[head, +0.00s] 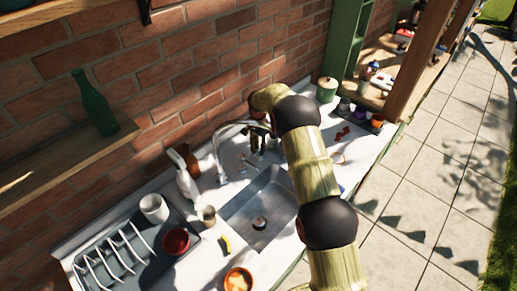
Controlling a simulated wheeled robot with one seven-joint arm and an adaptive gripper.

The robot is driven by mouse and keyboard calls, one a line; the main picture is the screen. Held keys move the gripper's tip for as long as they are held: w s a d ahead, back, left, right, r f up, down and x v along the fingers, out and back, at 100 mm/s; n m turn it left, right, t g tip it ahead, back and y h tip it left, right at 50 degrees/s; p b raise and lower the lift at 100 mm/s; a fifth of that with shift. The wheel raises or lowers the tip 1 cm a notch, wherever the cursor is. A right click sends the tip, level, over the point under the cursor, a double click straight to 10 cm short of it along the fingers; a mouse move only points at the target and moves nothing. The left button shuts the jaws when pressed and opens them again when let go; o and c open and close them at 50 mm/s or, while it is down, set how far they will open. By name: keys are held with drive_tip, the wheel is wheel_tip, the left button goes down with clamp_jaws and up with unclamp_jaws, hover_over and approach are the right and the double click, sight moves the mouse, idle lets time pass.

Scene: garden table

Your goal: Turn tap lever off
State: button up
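The tap (217,155) stands at the back edge of the sink, its pale curved spout arching right. The sink basin (280,193) is grey, with a dark round drain and no water I can make out. My arm reaches in from the lower right, over the counter, and bends down near the wall. My gripper (258,141) is small and dark here, pointing down just right of the tap, by the spout's end. I cannot make out the lever, whether the gripper touches it, or whether the fingers are open.
A white spray bottle (187,184) and a brown bottle (190,160) stand left of the tap. A dish rack (118,262), a red bowl (176,242), a metal cup (207,215) and an orange bowl (238,281) crowd the left counter. A brick wall (190,75) rises behind.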

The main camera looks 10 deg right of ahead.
wheel_tip(320, 180, up, 12)
idle(0.7)
drive_tip(key=shift+d, duration=0.1)
idle(0.4)
